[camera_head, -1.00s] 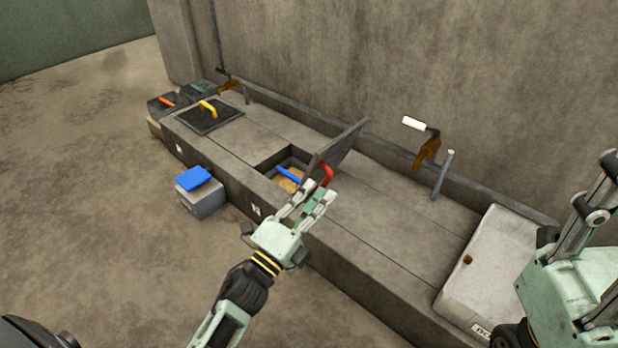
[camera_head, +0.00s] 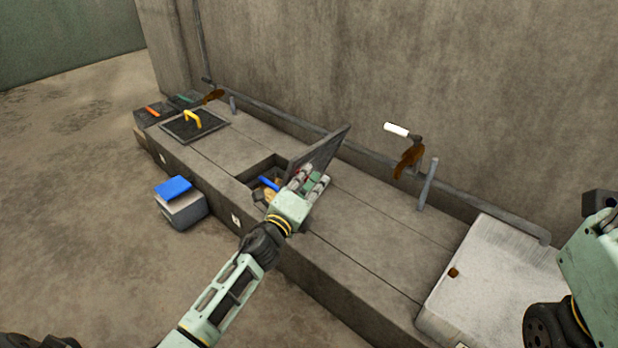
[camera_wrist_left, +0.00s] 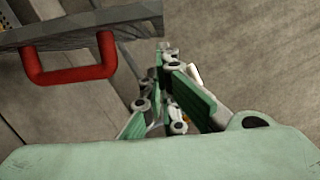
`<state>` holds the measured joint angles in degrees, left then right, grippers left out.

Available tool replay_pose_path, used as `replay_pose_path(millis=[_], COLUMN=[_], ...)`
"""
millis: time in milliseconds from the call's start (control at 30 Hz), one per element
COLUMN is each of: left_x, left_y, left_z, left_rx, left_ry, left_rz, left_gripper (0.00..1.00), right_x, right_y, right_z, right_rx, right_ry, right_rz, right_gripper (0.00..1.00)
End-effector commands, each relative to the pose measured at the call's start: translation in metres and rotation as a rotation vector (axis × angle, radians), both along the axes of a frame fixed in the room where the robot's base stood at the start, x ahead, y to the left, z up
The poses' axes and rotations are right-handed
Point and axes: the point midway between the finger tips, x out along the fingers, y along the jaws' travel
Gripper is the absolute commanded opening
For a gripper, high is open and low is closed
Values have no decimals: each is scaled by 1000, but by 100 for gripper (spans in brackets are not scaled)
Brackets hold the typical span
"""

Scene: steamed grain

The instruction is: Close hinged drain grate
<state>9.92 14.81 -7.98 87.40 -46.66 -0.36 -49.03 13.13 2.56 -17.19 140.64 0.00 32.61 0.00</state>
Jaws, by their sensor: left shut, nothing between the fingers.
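The hinged drain grate (camera_head: 322,150) is a grey slab tilted up, standing open beside a square opening in the long concrete ledge. Its red handle (camera_wrist_left: 70,72) shows in the left wrist view at the upper left, on the slab's edge; in the head view it is nearly hidden behind my gripper. My left gripper (camera_head: 312,179) is shut and empty, in front of the raised grate at handle height. In the left wrist view its fingers (camera_wrist_left: 165,75) are to the right of the handle, apart from it in the picture. Only part of my right gripper's body (camera_head: 592,270) shows at the right edge; its fingertips are not visible.
The opening holds a blue-handled item (camera_head: 268,183). A dark closed cover with a yellow handle (camera_head: 193,119) lies farther left. A grey box with a blue top (camera_head: 173,188) stands on the floor. A pale slab (camera_head: 495,275) is at right; a post (camera_head: 428,184) stands by the wall.

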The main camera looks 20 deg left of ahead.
Motion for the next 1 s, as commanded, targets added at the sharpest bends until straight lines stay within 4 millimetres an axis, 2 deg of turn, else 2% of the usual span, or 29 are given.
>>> replay_pose_path(millis=[200, 733, 800, 867, 1000], left_x=[5, 6, 7, 9, 14], left_y=[12, 17, 20, 24, 40], left_z=[6, 11, 14, 18, 30], left_rx=[-1, -15, -30, -47, -109], left_ry=[-2, 4, 9, 15, 39], left_rz=[-3, -3, -3, -2, 0], left_gripper=[0, 0, 0, 0, 0], right_x=[-1, -2, -2, 5, 12], right_y=[0, 0, -1, -1, -2], right_z=[1, 6, 7, 0, -5], right_rx=[-1, 0, 3, 2, 5], right_ry=[-8, -11, -7, 31, 84], right_rz=[0, 0, 2, 2, 4], right_gripper=[36, 36, 36, 36, 36])
